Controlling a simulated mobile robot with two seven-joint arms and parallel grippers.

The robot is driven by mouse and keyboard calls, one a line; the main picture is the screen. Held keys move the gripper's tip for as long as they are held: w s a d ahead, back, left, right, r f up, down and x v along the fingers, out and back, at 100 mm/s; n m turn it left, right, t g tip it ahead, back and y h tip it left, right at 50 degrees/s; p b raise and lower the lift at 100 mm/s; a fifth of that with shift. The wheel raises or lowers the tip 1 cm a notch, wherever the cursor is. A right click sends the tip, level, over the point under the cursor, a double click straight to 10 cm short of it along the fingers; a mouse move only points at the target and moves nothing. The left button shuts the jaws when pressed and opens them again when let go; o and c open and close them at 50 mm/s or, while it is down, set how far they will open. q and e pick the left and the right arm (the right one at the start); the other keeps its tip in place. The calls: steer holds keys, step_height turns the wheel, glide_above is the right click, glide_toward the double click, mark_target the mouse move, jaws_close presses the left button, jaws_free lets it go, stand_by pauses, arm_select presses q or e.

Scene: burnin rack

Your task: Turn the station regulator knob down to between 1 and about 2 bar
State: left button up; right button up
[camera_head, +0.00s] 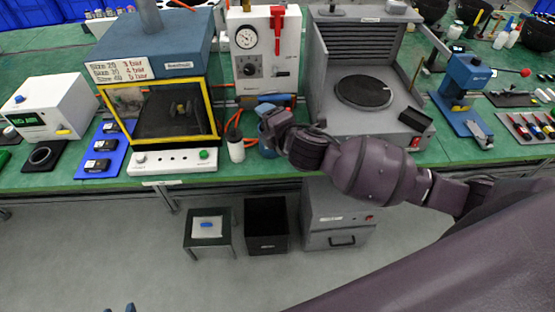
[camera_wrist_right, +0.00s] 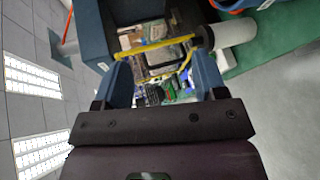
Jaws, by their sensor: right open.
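The white regulator station (camera_head: 285,67) stands at the back middle of the bench, with a round gauge (camera_head: 247,38) at its top left. The dark regulator knob (camera_head: 250,70) sits on a dark panel below the gauge. The gauge reading is too small to tell. My right gripper (camera_head: 266,122) is in front of and below the station, apart from the knob. In the right wrist view its two blue fingers (camera_wrist_right: 163,80) are spread with nothing held between them. Two small dark tips at the bottom left of the head view may be my left gripper (camera_head: 119,308); its state is unclear.
A yellow-framed burn-in chamber (camera_head: 185,65) stands left of the station and a grey louvred unit (camera_head: 318,75) right of it. A red lever (camera_head: 277,20) is on the station.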

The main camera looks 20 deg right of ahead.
arm_select(q)
steer(key=shift+f+b, duration=1.3)
steer(key=shift+f, duration=0.25)
arm_select(e)
steer(key=s+f+m+y, duration=0.1)
steer(key=s+f+m, duration=0.3)
steer(key=f+m, duration=0.2)
steer(key=shift+s+a+m+y, duration=0.15)
steer(key=shift+s+m+y, duration=0.15)
steer(key=shift+m, duration=0.6)
arm_select(q)
steer(key=shift+w+d+r, duration=0.15)
steer(key=shift+w+r, duration=0.65)
steer(key=shift+r, duration=0.25)
arm_select(e)
steer(key=s+d+f+m+h, duration=0.1)
steer(key=s+d+f+m, duration=0.2)
steer(key=s, duration=0.4)
steer(key=s+d+f+m+g+h, duration=0.1)
steer(key=s+d+f+m+h, duration=0.1)
steer(key=s+d+f+m, duration=0.2)
steer(key=s+d+f+m+g+h, duration=0.1)
steer(key=s+d+f+m, duration=0.3)
steer(key=s+f, duration=0.4)
steer(key=shift+s+m+h, duration=0.4)
steer(key=shift+s+m, duration=0.4)
